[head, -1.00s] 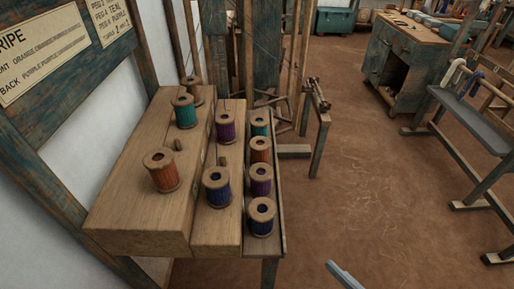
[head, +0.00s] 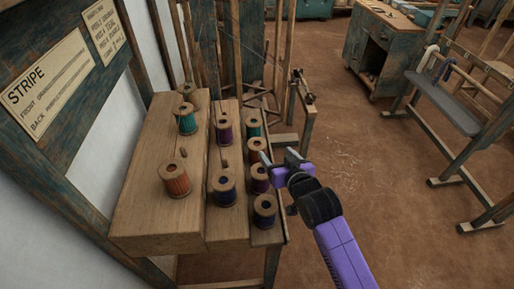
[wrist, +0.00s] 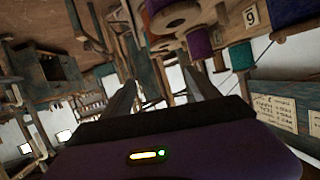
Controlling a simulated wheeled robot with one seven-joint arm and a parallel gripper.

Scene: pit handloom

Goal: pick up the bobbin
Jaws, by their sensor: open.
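Several wound bobbins stand upright on a stepped wooden rack. The middle step holds a purple bobbin (head: 224,131) and a dark blue one (head: 224,190). The right, lowest row holds a teal (head: 253,127), an orange (head: 256,149), a purple (head: 259,180) and a dark blue bobbin (head: 264,212). My gripper (head: 284,157) is open beside this right row, near the orange and purple bobbins. Its fingers (wrist: 160,92) show nothing between them in the wrist view.
The rack (head: 150,215) has short bare pegs. A sign marked STRIPE (head: 48,82) hangs at the left. Loom posts and a small wooden stand (head: 300,100) are behind. A cabinet (head: 378,55) and a bench (head: 445,105) stand to the right. Floor between is clear.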

